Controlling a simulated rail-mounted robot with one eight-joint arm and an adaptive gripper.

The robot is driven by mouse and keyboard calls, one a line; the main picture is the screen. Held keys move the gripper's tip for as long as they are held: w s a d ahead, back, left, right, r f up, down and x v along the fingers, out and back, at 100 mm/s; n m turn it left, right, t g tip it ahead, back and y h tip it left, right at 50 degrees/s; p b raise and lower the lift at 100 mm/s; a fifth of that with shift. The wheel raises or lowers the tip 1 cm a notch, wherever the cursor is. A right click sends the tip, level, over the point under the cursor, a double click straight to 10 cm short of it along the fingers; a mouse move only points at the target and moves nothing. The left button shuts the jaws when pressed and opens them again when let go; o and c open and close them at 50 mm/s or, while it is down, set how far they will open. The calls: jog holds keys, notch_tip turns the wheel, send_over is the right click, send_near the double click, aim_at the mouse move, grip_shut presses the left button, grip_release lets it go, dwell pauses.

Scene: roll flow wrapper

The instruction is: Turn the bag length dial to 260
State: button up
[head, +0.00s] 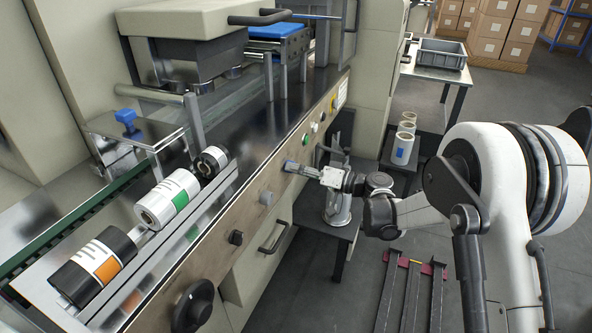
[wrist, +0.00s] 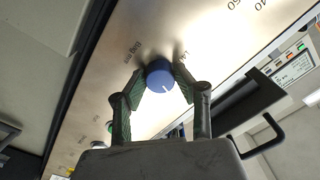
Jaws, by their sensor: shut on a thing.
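The blue round dial (wrist: 160,74) sits on the brushed metal panel in the wrist view, with a short white pointer line on its face towards the lower right. My gripper (wrist: 159,86) is shut on it, one green-padded finger at each side. In the head view my gripper (head: 294,167) reaches the machine's front panel from the right, and the fingers mostly hide the dial there.
The front panel (head: 225,222) also carries a grey knob (head: 266,198), a black knob (head: 236,238), a black handwheel (head: 194,306) and a green button (head: 314,127). A door handle (head: 274,238) juts out below. Film rolls (head: 168,198) lie above the panel.

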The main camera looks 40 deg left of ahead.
jog(key=shift+m, duration=0.5)
jog(key=o, duration=1.1)
jog(key=shift+d, duration=0.1)
jog(key=v, duration=1.2)
